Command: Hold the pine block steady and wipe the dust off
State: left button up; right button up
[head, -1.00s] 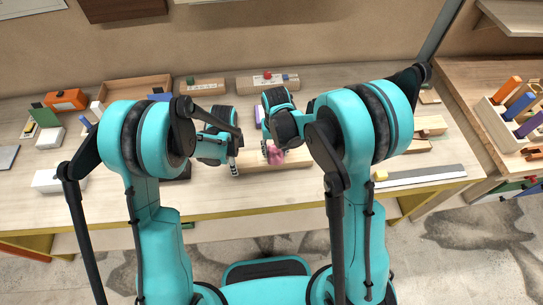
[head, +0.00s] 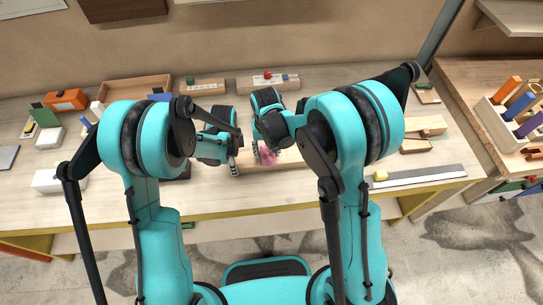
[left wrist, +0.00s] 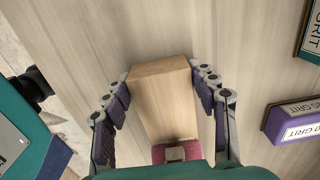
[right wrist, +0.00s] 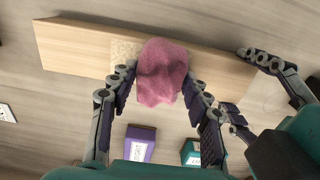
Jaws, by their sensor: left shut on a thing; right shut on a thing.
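The pine block (head: 292,158) lies on the workbench as a long pale bar; it also shows in the left wrist view (left wrist: 165,100) and right wrist view (right wrist: 75,48). My left gripper (head: 234,166) is shut around one end of the block, a finger on each side (left wrist: 165,95). My right gripper (head: 265,157) is shut on a crumpled pink cloth (right wrist: 162,72), which rests over the block's top. A pale speckled dust patch (right wrist: 125,50) shows beside the cloth, on the side away from my left gripper. The top under the cloth is hidden.
A purple grit block (right wrist: 140,143) and a green grit block (right wrist: 190,153) lie close beside the pine block. A steel ruler (head: 425,176) with a yellow piece (head: 381,175) lies at right. Wooden pieces (head: 425,125) lie behind it.

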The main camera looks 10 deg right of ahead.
jog(key=shift+d+f, duration=0.15)
jog(key=shift+d, duration=1.4)
jog(key=shift+a, duration=0.1)
jog(key=shift+a, duration=1.45)
jog(key=shift+r, duration=3.15)
